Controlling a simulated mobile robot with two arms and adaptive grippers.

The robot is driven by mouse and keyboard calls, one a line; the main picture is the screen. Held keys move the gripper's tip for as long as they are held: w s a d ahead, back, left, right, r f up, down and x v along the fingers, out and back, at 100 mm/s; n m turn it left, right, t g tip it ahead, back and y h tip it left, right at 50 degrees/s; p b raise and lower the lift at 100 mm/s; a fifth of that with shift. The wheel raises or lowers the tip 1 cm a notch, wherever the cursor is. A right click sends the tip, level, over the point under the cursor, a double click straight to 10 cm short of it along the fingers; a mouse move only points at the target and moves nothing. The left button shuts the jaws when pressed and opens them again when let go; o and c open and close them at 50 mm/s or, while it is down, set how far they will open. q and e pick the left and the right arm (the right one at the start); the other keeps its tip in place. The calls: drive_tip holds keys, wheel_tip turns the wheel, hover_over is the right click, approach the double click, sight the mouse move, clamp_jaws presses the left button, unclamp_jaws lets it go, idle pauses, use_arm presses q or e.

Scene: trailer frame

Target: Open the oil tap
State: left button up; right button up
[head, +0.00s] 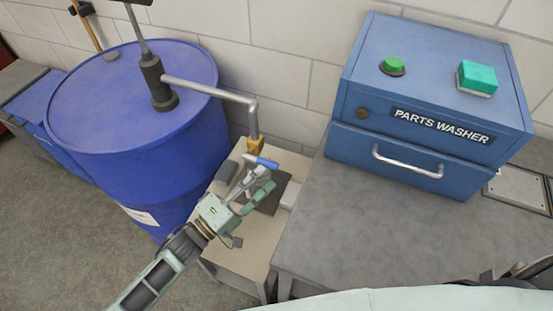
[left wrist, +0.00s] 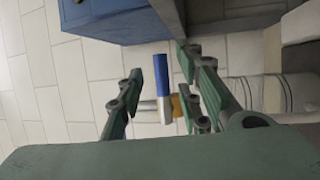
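The oil tap has a brass body (head: 255,144) at the end of a grey pipe and a blue lever handle (head: 262,161). In the left wrist view the blue handle (left wrist: 161,75) stands upright in the picture, with the brass body (left wrist: 178,107) at its lower end. My left gripper (head: 261,177) is open at the tap. In the left wrist view its fingers (left wrist: 160,82) are on either side of the handle, with a visible gap on each side. I cannot make out my right gripper.
A blue drum (head: 130,130) with a hand pump (head: 155,82) stands at the left. A small beige stand (head: 240,252) is below the tap. A blue parts washer (head: 430,85) sits on a grey bench (head: 350,230) at the right. A tiled wall is behind.

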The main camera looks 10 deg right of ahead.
sight(272, 163)
use_arm(q)
drive_tip(key=x, duration=0.5)
drive_tip(key=shift+w+d, duration=0.1)
drive_tip(key=shift+d, duration=0.1)
drive_tip(key=shift+a, duration=0.1)
clamp_jaws()
idle(0.3)
